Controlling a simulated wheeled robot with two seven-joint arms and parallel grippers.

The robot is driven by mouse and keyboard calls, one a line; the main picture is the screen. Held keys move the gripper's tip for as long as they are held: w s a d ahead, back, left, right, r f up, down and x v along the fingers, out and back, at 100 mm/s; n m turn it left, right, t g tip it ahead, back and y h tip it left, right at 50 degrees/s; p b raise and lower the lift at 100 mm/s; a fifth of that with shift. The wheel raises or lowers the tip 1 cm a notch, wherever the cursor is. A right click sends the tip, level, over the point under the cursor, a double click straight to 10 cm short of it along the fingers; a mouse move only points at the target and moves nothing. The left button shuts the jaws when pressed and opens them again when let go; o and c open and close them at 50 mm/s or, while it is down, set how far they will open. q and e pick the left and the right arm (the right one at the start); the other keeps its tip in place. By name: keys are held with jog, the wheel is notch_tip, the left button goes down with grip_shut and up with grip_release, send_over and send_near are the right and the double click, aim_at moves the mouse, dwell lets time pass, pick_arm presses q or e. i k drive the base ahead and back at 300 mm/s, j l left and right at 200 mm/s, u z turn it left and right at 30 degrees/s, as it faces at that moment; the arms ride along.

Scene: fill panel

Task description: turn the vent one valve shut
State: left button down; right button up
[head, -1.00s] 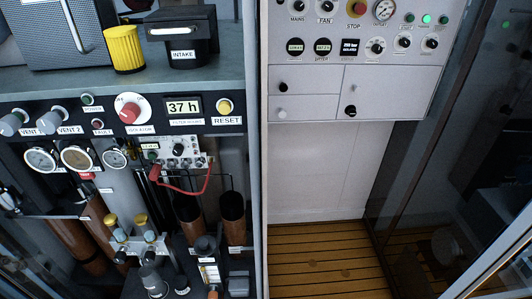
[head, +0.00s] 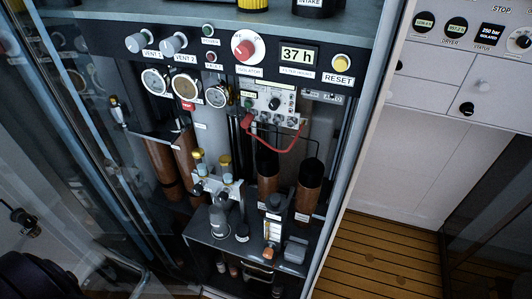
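The vent one valve is a grey knob (head: 136,42) at the upper left of the dark panel, above a label reading VENT 1. A matching grey knob (head: 172,46) labelled VENT 2 sits just to its right. From this view I cannot tell whether the vent one valve is open or shut. No gripper shows on either knob. A dark rounded shape (head: 30,278) at the bottom left may be part of my own arm, but no fingertips show there. Neither gripper can be made out.
Right of the knobs are a red isolator knob (head: 244,49), a 37 h display (head: 298,56) and a yellow reset button (head: 342,63). Several gauges (head: 153,81) hang below. A glass door (head: 75,130) stands at the left. Wooden floor (head: 380,262) is clear at the right.

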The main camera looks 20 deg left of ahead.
aim_at(135, 42)
jog(key=u, duration=1.4)
